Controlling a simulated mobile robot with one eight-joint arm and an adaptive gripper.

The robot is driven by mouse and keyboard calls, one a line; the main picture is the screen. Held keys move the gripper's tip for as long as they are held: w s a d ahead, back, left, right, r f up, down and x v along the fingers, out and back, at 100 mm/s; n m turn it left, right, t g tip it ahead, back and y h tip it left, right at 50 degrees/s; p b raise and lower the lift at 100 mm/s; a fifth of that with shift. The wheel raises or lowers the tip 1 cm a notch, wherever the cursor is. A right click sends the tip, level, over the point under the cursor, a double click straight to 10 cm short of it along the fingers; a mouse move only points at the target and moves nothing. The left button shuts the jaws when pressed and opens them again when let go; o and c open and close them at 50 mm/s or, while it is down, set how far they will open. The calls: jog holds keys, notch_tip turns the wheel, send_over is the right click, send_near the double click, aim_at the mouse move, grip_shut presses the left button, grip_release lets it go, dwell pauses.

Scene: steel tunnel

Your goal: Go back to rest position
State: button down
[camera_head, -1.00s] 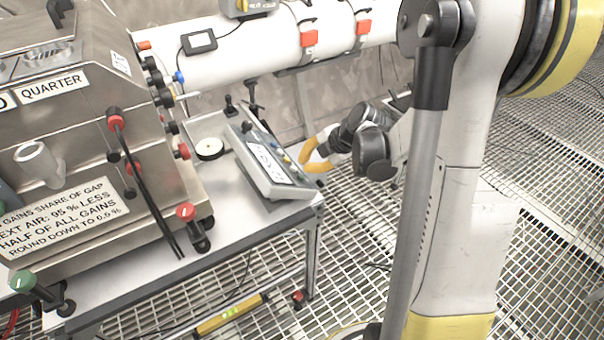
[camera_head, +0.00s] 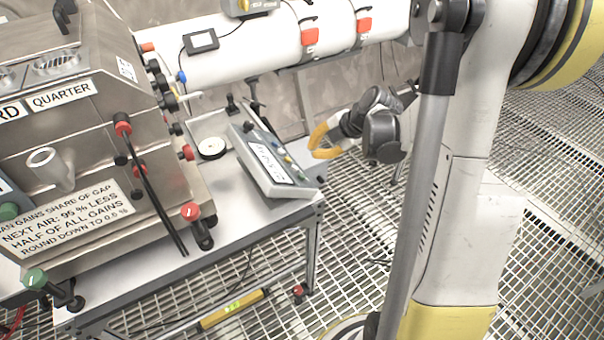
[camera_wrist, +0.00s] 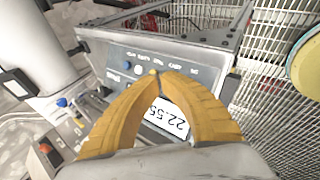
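My gripper (camera_head: 318,149) has yellow curved fingers and is in the air just right of the tilted grey control panel (camera_head: 268,165) on the steel table. In the wrist view, the two fingers of my gripper (camera_wrist: 157,73) arch toward each other and their tips meet, with no object seen between them. Behind them, the same panel (camera_wrist: 128,62) shows a lit display (camera_wrist: 165,118) reading about 22.55, partly covered by the fingers. The gripper appears apart from the panel.
A steel cabinet (camera_head: 90,120) with knobs and labels stands on the table (camera_head: 240,235) at left. A white pipe (camera_head: 260,40) runs behind. A yellow level (camera_head: 235,308) is near the grating floor (camera_head: 360,230). The floor right of the table looks clear.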

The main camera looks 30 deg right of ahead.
jog(key=shift+a, duration=0.1)
jog(key=s+a+r+m+h, duration=0.2)
jog(key=s+a+r+m, duration=0.75)
jog(key=a, duration=0.25)
jog(key=s+a+r+m, duration=0.1)
jog(key=s+a+m, duration=0.1)
jog(key=s+m, duration=0.2)
jog(key=s+a+r+m+h, duration=0.1)
jog(key=s+a+m, duration=0.2)
jog(key=s+m, duration=0.2)
jog(key=shift+s+r+m, duration=0.25)
jog(key=shift+r+m, duration=0.15)
jog(key=shift+m, duration=0.65)
